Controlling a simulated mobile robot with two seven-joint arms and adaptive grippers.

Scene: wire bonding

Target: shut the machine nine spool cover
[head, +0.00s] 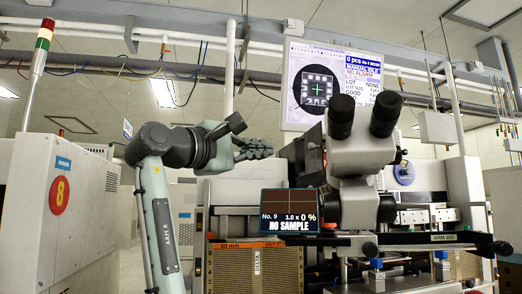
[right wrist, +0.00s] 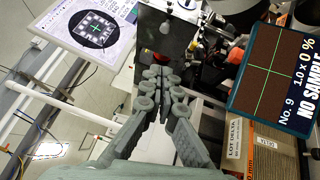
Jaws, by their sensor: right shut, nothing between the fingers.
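Machine nine shows by its small screen reading "No. 9" and "NO SAMPLE" (head: 290,212), which is also at the right of the right wrist view (right wrist: 278,68). My right gripper (head: 262,150) is raised left of the microscope (head: 358,150), above the screen. In the right wrist view its grey fingers (right wrist: 160,76) are shut and empty. A dark housing (head: 306,152) lies just right of the fingertips; I cannot tell whether it is the spool cover, or whether that cover is open. My left gripper is out of view.
A monitor (head: 322,85) hangs above the microscope. A brown magazine (head: 255,268) stands below the screen. Machine eight (head: 75,215) and a signal tower (head: 39,65) are at the left. Open aisle floor shows beside the machine.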

